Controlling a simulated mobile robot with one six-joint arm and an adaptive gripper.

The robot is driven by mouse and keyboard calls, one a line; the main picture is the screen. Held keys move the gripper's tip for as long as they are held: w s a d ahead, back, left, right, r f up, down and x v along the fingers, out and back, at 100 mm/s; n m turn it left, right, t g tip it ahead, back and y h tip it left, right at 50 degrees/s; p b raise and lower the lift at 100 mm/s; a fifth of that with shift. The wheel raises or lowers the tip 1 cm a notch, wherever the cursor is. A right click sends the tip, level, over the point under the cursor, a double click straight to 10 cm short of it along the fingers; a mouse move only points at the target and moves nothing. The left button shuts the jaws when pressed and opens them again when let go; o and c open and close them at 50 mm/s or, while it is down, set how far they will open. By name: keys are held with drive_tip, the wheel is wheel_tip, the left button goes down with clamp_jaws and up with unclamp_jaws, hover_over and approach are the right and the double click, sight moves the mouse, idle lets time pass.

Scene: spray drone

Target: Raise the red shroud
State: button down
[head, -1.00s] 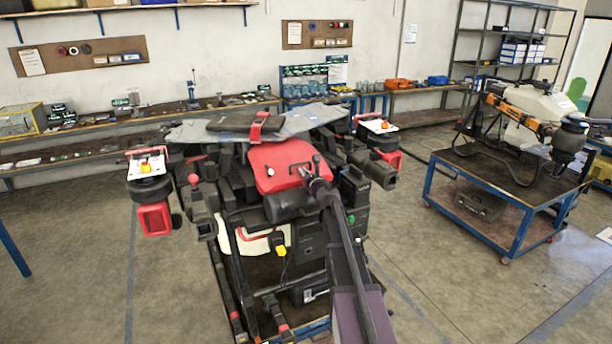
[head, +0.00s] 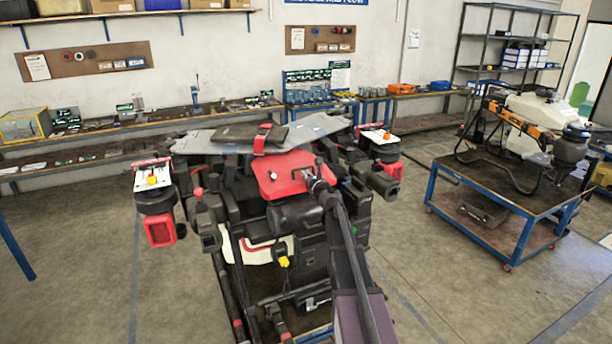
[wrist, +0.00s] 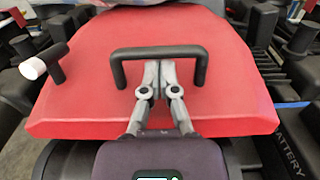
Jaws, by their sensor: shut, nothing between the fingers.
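The red shroud (head: 278,178) sits on top of the drone, in the middle of the head view, and looks closed down. It fills most of the wrist view (wrist: 90,85). A black bar handle (wrist: 158,51) stands on its face. My gripper (wrist: 158,66) is shut with its fingertips together, just below the handle's crossbar in the picture and between its two legs. I cannot tell whether the fingertips touch the handle or reach under it. In the head view my gripper (head: 312,180) is at the front of the shroud, small and partly hidden by my arm.
A white-tipped black knob (wrist: 42,65) stands on the shroud's left. Battery parts (wrist: 290,135) flank it on the right. Grey panels (head: 215,138) lie behind it. A blue cart (head: 500,205) with another machine stands to the right. The floor between is clear.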

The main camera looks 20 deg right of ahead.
drive_tip(key=shift+w+r+p, duration=0.2)
drive_tip(key=shift+r+p, duration=0.95)
drive_tip(key=shift+r, duration=0.15)
drive_tip(key=shift+w+r+p, duration=0.15)
drive_tip(key=shift+r+p, duration=0.95)
drive_tip(key=shift+r, duration=0.2)
drive_tip(key=s, duration=1.2)
drive_tip(key=shift+d, duration=0.2)
